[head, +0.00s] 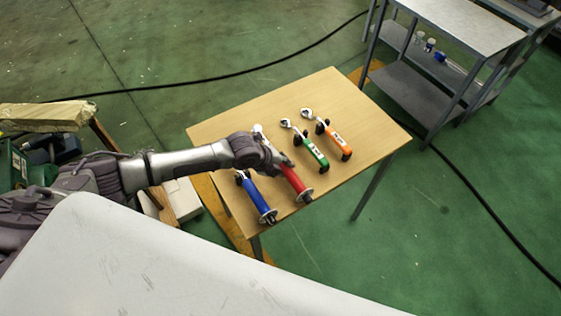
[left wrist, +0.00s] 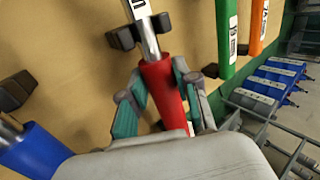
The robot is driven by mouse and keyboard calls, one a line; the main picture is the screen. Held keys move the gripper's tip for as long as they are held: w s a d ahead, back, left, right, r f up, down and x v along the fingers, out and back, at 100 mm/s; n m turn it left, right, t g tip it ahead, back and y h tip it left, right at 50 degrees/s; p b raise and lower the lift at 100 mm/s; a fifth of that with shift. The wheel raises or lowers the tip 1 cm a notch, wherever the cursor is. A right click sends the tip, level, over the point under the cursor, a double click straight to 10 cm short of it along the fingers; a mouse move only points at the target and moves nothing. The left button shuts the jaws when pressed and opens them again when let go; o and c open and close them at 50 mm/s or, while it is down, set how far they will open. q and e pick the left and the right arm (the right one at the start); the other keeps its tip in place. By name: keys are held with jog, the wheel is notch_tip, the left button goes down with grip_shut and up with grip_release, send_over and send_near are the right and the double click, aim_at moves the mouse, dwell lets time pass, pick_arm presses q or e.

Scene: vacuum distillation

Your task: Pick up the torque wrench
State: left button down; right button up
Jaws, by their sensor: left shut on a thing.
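A torque wrench with a red handle (head: 297,183) and a silver shaft lies across the middle of the wooden table. My left gripper (head: 275,163) is over it from above. In the left wrist view the fingers of the left gripper (left wrist: 158,92) are closed on both sides of the red handle (left wrist: 160,76), near its shaft end. I cannot tell whether the wrench is clear of its black supports (left wrist: 122,38). The gripper hides part of the wrench in the head view. My right gripper is not in view.
A blue-handled wrench (head: 256,195) lies just left of the red one; green (head: 316,153) and orange (head: 338,143) ones lie to the right. The wooden table (head: 370,125) has bare room at its right. A grey metal cart (head: 420,95) stands behind; a black cable crosses the floor.

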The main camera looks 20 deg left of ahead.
pick_arm(q)
jog(key=shift+w+r, duration=0.1)
jog(key=shift+r, duration=0.05)
jog(key=shift+r, duration=0.75)
jog(key=r, duration=0.1)
jog(key=r+b, duration=0.1)
jog(key=shift+s+d+r, duration=0.2)
jog(key=shift+d+r, duration=0.1)
jog(key=shift+r, duration=0.1)
jog(key=s+d+r+b, duration=0.1)
jog(key=s+d+r, duration=0.5)
jog(key=s+d, duration=0.1)
jog(key=shift+s+d+r, duration=0.15)
jog(key=shift+d+r, duration=0.2)
jog(key=shift+d, duration=0.3)
jog(key=c, duration=1.4)
grip_release()
grip_shut()
